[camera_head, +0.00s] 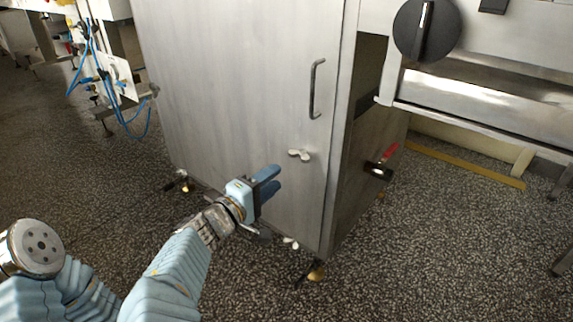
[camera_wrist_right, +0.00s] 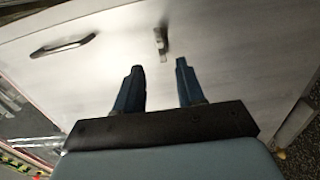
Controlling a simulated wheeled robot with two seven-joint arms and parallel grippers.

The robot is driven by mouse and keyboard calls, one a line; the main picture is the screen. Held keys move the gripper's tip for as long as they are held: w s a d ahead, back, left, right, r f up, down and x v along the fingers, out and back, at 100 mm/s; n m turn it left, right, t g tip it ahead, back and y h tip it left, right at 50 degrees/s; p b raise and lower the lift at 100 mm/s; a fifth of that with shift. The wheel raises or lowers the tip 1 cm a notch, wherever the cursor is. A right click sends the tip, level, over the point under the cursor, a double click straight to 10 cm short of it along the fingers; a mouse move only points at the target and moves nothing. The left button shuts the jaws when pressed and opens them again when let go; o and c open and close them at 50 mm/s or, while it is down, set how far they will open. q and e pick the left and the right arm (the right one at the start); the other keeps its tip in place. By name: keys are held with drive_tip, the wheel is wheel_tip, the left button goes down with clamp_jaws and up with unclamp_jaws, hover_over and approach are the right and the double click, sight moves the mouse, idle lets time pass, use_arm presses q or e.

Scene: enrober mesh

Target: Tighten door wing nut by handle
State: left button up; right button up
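A metal cabinet door (camera_head: 235,75) has a vertical bar handle (camera_head: 317,88) near its right edge. A small pale wing nut (camera_head: 299,154) sits on the door below the handle. My right gripper (camera_head: 273,179) is in front of the door, below and left of this wing nut, apart from it. In the right wrist view its two blue fingers (camera_wrist_right: 158,66) are spread and empty. The wing nut (camera_wrist_right: 161,42) shows beyond the fingertips, roughly between them, and the handle (camera_wrist_right: 62,46) is at upper left. My left gripper is not in view.
A second wing nut (camera_head: 290,243) is low on the door, near the cabinet's foot (camera_head: 316,271). A red-handled fitting (camera_head: 380,170) sticks out from the cabinet's right side. A machine with a black knob (camera_head: 426,28) stands at right. Speckled floor (camera_head: 420,260) is open in front.

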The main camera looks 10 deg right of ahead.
drive_tip(key=v, duration=0.4)
drive_tip(key=shift+s+a, duration=0.3)
